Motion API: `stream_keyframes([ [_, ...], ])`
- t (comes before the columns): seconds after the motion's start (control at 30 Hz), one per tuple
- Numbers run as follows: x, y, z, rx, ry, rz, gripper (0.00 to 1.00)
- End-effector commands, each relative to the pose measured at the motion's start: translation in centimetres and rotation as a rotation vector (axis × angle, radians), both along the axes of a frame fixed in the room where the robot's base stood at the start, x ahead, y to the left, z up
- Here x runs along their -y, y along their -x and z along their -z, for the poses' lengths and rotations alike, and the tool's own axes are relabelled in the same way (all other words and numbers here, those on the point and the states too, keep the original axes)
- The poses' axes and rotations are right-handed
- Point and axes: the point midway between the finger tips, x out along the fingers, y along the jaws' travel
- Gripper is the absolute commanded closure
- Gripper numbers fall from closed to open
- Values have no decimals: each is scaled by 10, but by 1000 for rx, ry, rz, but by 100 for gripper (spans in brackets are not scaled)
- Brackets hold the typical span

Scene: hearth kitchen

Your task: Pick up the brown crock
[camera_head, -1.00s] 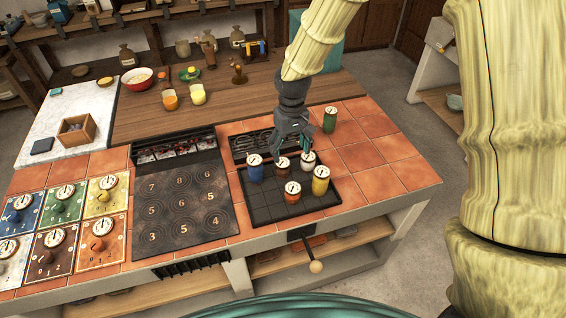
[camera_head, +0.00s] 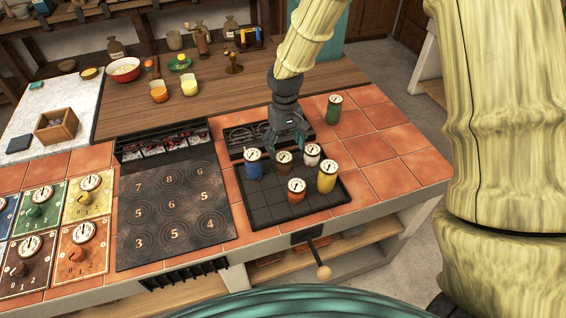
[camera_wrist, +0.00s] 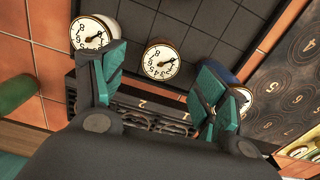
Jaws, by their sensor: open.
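The brown crock (camera_head: 284,168) stands upright on the dark gridded tray (camera_head: 262,215), its pale dial lid facing up. Its lid also shows in the wrist view (camera_wrist: 161,60), between and just beyond my fingertips. My gripper (camera_head: 287,146) is open and empty, pointing down just behind and above the crock in the head view. In the wrist view the two teal fingers (camera_wrist: 160,85) are spread wide, one on each side of the crock's line. I cannot tell how far above the lid they are. Most of the crock's body is hidden in the wrist view.
Close neighbours are the blue crock (camera_head: 253,167), the white crock (camera_head: 312,156), the orange crock (camera_head: 296,193) and the yellow crock (camera_head: 327,178). A green crock (camera_head: 333,110) stands on the tiles behind. A numbered hob plate (camera_head: 172,210) lies left. Tiles at right are clear.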

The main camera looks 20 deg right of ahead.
Motion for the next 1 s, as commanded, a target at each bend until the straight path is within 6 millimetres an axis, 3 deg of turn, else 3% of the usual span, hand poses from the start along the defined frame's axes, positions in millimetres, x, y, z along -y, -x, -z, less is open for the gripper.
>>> stream_keyframes([
  [0.2,0,0,23,-2,0,1,27],
  [0.57,-3,-1,39,-2,0,-2,27],
  [1.0,-5,-3,78,-1,1,-3,27],
])
